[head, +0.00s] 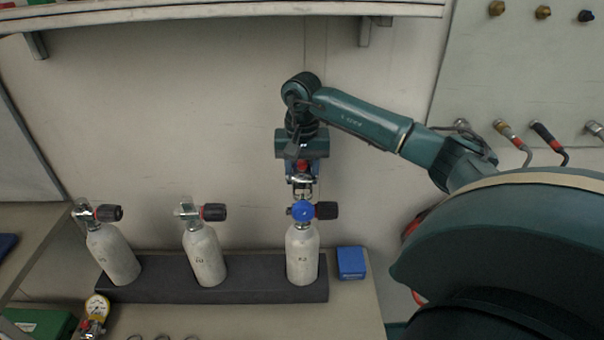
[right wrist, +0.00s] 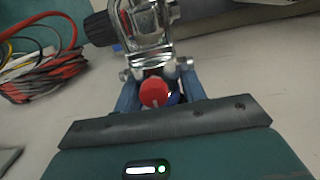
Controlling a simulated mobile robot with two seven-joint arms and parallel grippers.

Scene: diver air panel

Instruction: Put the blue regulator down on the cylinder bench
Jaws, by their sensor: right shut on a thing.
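The blue regulator (head: 303,211) shows as a round blue cap with a chrome yoke at the top of the rightmost grey cylinder (head: 302,258). My right gripper (head: 302,167) is above it, shut on its red knob. In the right wrist view the red knob (right wrist: 154,92) sits between the fingers, with the chrome yoke (right wrist: 150,30) beyond it. The yoke is at the cylinder's valve; I cannot tell whether it is seated around it. The cylinder bench (head: 345,312) is the beige surface below. My left gripper is out of view.
Two more cylinders (head: 205,258) (head: 115,256) stand in the dark rack (head: 260,290). A blue box (head: 351,262) is right of the rack. A yellow gauge (head: 97,307) lies at the front left. A shelf (head: 220,14) runs above.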

